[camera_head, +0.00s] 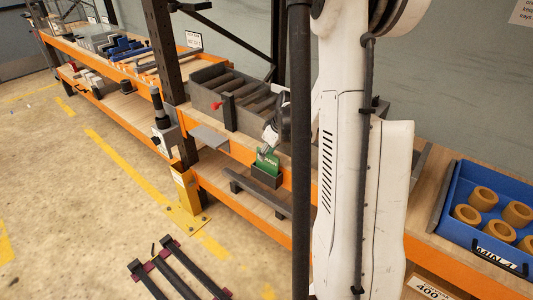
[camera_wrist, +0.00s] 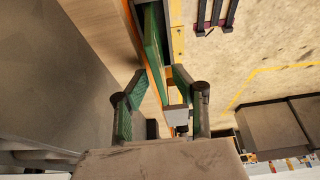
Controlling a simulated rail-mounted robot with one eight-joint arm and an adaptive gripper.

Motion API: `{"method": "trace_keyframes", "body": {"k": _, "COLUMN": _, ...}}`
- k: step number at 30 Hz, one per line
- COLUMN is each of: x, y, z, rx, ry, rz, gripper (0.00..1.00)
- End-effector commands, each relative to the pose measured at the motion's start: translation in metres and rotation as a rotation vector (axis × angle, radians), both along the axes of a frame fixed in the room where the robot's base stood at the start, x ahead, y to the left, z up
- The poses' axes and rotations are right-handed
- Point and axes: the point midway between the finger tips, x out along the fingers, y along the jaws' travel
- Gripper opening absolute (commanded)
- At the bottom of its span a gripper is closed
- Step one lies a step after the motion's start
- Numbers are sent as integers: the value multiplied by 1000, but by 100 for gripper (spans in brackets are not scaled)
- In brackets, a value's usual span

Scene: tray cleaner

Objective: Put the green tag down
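The green tag (camera_head: 267,160) stands upright in a small dark holder (camera_head: 266,177) on the front edge of the orange-edged bench. Its lower part is hidden in the holder. In the wrist view a green panel, which looks like the tag (camera_wrist: 153,45), is seen nearly edge-on beyond and between the fingertips. My gripper (camera_wrist: 158,82) is open, with green-padded fingers spread apart and nothing visibly clamped between them. In the head view my gripper (camera_head: 270,135) is just above and behind the tag, partly hidden by a dark post.
A grey divided tray (camera_head: 220,95) with a red part sits on the bench behind the holder. A blue bin (camera_head: 450,205) with several tan rings stands at right. A yellow post guard (camera_head: 185,190) stands on the floor. The floor in front is mostly open, with a dark rack (camera_head: 175,265).

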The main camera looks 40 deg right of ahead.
Motion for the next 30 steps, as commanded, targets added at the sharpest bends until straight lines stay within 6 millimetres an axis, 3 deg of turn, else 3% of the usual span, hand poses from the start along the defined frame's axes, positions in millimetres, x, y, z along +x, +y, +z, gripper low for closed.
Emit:
{"method": "trace_keyframes", "body": {"k": 11, "x": 0, "y": 0, "z": 17, "rx": 0, "ry": 0, "rz": 0, "gripper": 26}}
{"method": "trace_keyframes", "body": {"k": 24, "x": -32, "y": -4, "z": 89, "rx": -1, "ry": 0, "rz": -1, "gripper": 26}}
{"method": "trace_keyframes", "body": {"k": 30, "x": -42, "y": -5, "z": 113, "rx": 0, "ry": 0, "rz": -1, "gripper": 26}}
